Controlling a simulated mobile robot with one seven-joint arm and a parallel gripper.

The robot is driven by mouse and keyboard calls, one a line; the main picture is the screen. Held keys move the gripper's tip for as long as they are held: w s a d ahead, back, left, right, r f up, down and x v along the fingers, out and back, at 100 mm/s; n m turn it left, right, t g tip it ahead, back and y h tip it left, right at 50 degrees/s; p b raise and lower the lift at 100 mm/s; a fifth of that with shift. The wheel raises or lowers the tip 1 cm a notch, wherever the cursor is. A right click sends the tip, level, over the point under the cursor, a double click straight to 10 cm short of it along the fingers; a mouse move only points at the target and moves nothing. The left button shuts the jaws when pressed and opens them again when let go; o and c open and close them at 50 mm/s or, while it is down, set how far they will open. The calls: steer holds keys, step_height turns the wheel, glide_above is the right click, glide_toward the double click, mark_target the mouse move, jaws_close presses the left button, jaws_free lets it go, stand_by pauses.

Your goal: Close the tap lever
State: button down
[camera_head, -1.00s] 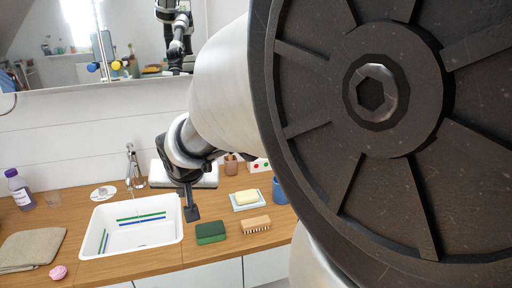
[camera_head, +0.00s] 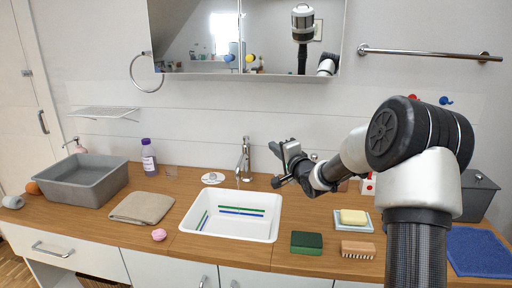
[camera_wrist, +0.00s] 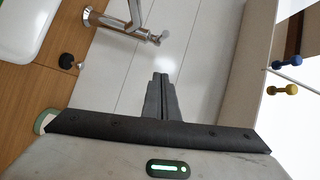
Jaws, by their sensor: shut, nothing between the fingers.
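The chrome tap (camera_head: 243,160) stands upright behind the white sink (camera_head: 277,228). In the wrist view the tap (camera_wrist: 120,25) lies sideways, with its base at left and its top end, where the lever (camera_wrist: 157,39) seems to be, at right. My gripper (camera_head: 276,148) is just right of the tap in the head view, about level with its top. In the wrist view my gripper (camera_wrist: 161,76) has its fingers together and empty, pointing at the tap's top end with a visible gap. The lever's exact position is hard to make out.
A green sponge (camera_head: 307,243), a brush (camera_head: 358,250) and a soap dish (camera_head: 354,228) lie right of the sink. A folded cloth (camera_head: 142,207), a grey basin (camera_head: 83,184) and a purple-capped bottle (camera_head: 148,157) are at left. A mirror cabinet (camera_head: 195,38) hangs above.

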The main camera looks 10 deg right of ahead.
mark_target(247, 143)
steer(key=w+a+f+b, duration=0.1)
steer(key=w+a, duration=0.4)
steer(key=w, duration=0.1)
steer(key=shift+w+a, duration=0.25)
steer(key=shift+w, duration=0.05)
steer(key=shift+f, duration=0.1)
